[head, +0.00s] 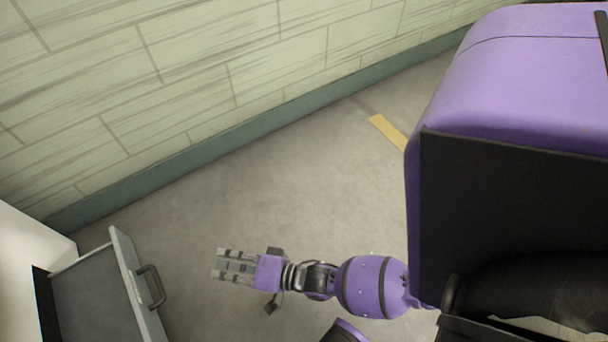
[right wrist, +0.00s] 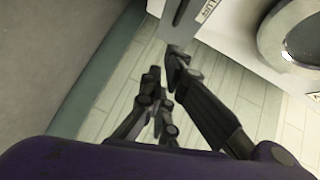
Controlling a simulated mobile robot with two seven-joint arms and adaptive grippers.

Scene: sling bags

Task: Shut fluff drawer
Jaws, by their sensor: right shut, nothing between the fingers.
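The fluff drawer (head: 127,280) is at the lower left of the head view, pulled out from a white machine (head: 28,245). Its front panel is light grey with a dark bar handle (head: 151,287), and its inside is grey and looks empty. My right gripper (head: 219,265) is shut and empty, to the right of the handle, with a gap of bare floor showing between them. Its fingers point left toward the drawer front. In the right wrist view the dark fingers (right wrist: 165,64) reach up toward a labelled panel (right wrist: 206,10), only partly in view. My left gripper is not in view.
A pale brick-patterned wall (head: 190,75) with a green skirting (head: 210,145) runs along the back. A yellow floor strip (head: 387,131) lies near it. The grey floor between wall and arm is clear. A round machine door (right wrist: 292,45) shows at the right wrist view's upper right.

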